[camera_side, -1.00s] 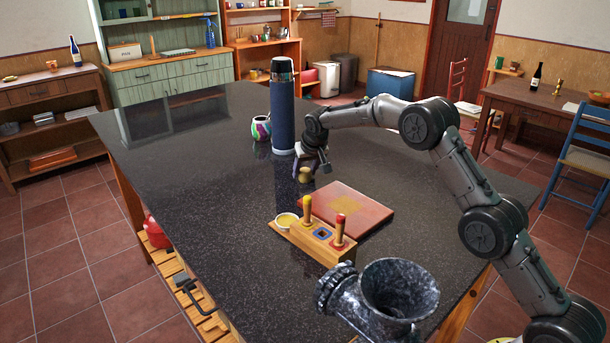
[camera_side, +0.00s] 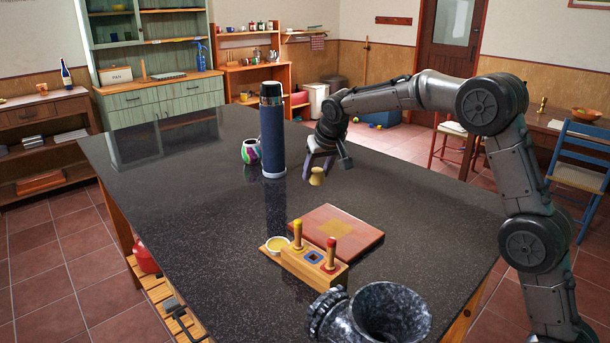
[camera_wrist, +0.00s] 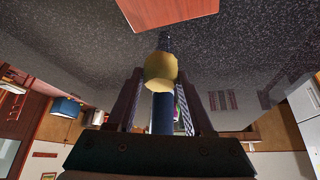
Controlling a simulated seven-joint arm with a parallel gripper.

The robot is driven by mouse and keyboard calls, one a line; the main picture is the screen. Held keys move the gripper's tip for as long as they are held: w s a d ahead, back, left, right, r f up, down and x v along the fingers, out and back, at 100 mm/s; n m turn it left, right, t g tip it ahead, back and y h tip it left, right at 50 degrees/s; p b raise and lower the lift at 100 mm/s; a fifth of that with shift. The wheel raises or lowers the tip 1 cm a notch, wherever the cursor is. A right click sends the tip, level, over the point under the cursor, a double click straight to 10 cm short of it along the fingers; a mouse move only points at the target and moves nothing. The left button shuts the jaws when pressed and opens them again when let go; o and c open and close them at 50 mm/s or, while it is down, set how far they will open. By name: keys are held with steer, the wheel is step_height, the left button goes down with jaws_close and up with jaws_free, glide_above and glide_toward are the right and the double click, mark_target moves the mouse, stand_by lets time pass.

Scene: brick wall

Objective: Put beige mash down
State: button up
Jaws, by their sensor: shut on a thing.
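My gripper (camera_side: 316,173) is shut on the beige mash (camera_side: 317,177), a small yellowish-beige lump, and holds it above the dark speckled counter. In the wrist view the beige mash (camera_wrist: 160,70) sits between the tips of my two fingers. A reddish-brown board (camera_side: 360,238) with a yellowish square in its middle lies on the counter, nearer the camera than the gripper. The board's edge also shows at the top of the wrist view (camera_wrist: 165,10).
A tall blue flask (camera_side: 273,135) and a colourful mug (camera_side: 250,151) stand left of my gripper. The counter's left side is clear.

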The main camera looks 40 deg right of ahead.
steer(key=s, duration=0.1)
steer(key=s+r, duration=0.1)
steer(key=s, duration=0.1)
steer(key=shift+s+a+r, duration=0.3)
steer(key=s+a+r+n, duration=0.1)
steer(key=s, duration=0.8)
steer(key=s+a+r, duration=0.1)
steer(key=s+a, duration=0.1)
steer(key=s, duration=0.7)
glide_toward(332, 224)
steer(key=shift+w+d+f, duration=0.25)
steer(key=shift+w+f, duration=0.05)
steer(key=shift+w, duration=0.2)
steer(key=shift+w+d+f, duration=0.25)
steer(key=shift+w+f, duration=0.05)
steer(key=shift+w, duration=0.25)
steer(key=shift+w+f, duration=0.15)
steer(key=shift+f, duration=0.8)
steer(key=shift+w+f, duration=0.15)
steer(key=shift+f, duration=0.8)
steer(key=shift+f, duration=0.15)
steer(key=o, duration=1)
